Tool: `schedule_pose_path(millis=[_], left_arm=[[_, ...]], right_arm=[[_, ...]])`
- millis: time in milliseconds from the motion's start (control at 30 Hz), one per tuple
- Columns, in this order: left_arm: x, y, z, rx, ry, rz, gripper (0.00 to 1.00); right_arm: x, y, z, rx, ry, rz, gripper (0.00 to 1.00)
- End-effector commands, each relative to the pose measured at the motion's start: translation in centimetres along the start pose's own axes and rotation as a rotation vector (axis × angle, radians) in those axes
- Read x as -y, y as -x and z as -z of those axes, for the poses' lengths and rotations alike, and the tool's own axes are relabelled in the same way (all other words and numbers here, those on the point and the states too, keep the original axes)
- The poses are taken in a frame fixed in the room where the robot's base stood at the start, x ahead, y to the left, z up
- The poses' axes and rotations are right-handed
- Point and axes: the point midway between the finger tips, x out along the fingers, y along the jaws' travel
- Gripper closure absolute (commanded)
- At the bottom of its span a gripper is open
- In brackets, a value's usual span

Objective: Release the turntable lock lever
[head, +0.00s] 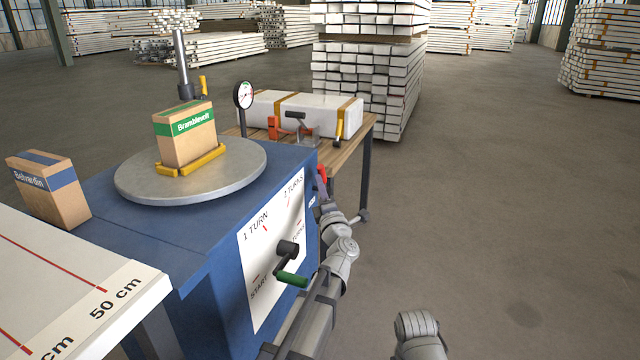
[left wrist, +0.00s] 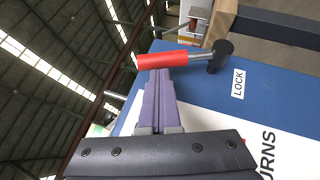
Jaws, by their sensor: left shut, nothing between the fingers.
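The lock lever has a red grip (left wrist: 165,60) and a black hub (left wrist: 221,52) on the blue side of the turntable cabinet, beside a "LOCK" label (left wrist: 238,83). In the left wrist view its grip lies roughly level across the picture. In the head view a bit of the red lever (head: 322,172) shows at the cabinet's far right corner. My left gripper (left wrist: 153,82) is shut and empty, its fingers reaching up to the red grip. I cannot tell whether they touch it. It is small and partly hidden in the head view (head: 322,200). My right gripper is not in view.
The round turntable (head: 190,178) carries a Bramblevolt box (head: 186,140). A crank with a green handle (head: 291,279) sticks out from the cabinet's front panel. A wooden bench (head: 350,140) stands behind, with a wrapped block (head: 320,112). Open floor lies at the right.

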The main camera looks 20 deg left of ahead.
Motion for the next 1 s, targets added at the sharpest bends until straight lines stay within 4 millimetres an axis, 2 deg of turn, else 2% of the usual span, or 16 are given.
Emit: schedule_pose_path(millis=[267, 533, 1000], left_arm=[[-0.6, -0.5, -0.3, 0.0, -0.029, 0.044, 1.0], [-1.5, -1.8, -1.3, 0.003, -0.106, 0.162, 1.0], [-1.0, -4.8, -3.3, 0.004, -0.118, 0.175, 1.0]], right_arm=[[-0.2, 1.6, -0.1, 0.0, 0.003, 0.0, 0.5], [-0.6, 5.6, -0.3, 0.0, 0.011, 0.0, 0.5], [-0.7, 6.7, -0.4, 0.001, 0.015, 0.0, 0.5]])
